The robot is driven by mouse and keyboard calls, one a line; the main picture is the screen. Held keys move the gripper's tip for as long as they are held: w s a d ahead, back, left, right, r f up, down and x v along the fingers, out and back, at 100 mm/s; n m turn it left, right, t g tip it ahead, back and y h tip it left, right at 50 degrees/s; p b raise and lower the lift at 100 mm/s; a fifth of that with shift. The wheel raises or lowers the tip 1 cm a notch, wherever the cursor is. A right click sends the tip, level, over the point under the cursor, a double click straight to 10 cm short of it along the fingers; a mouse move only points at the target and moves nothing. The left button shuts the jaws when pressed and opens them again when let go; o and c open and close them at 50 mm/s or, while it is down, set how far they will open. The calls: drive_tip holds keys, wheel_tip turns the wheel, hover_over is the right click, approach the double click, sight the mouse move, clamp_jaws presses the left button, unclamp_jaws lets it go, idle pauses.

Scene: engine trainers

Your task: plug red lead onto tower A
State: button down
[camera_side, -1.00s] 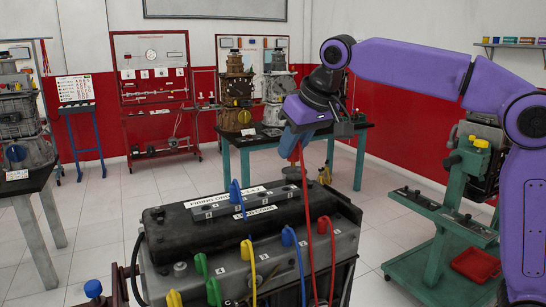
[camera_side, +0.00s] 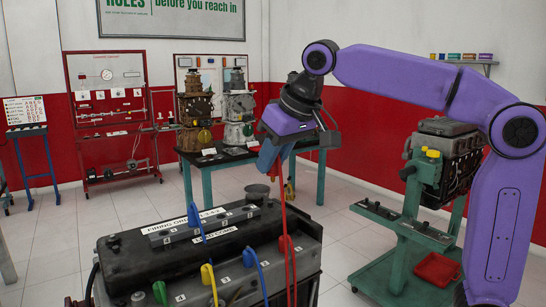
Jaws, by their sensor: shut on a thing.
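My gripper (camera_side: 268,165) is shut on the upper end of the red lead (camera_side: 284,205), high above the engine. The held end is mostly hidden by the jaws. The lead hangs down past the engine's right part. The engine (camera_side: 130,262) has a dark cover and a grey coil block (camera_side: 170,236) with small white labels, too small to read; I cannot tell which tower is A. A red boot (camera_side: 285,244) sits at the engine's right, close to the hanging lead.
A second blue boot (camera_side: 250,258), a yellow boot (camera_side: 207,274) and a green boot (camera_side: 160,292) line the engine's front. A green engine stand (camera_side: 408,235) with a red tray (camera_side: 437,268) stands right. A table (camera_side: 225,160) with display parts is behind.

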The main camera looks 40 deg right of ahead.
drive_tip(key=s+a, duration=0.3)
drive_tip(key=a, duration=0.6)
drive_tip(key=s+a, duration=0.4)
drive_tip(key=a, duration=0.6)
drive_tip(key=s+a, duration=0.4)
drive_tip(key=a, duration=0.5)
drive_tip(key=shift+a, duration=0.4)
idle(0.6)
drive_tip(key=shift+s, duration=0.1)
wheel_tip(320, 180, down, 13)
idle(2.3)
drive_tip(key=shift+f, duration=0.2)
idle(0.4)
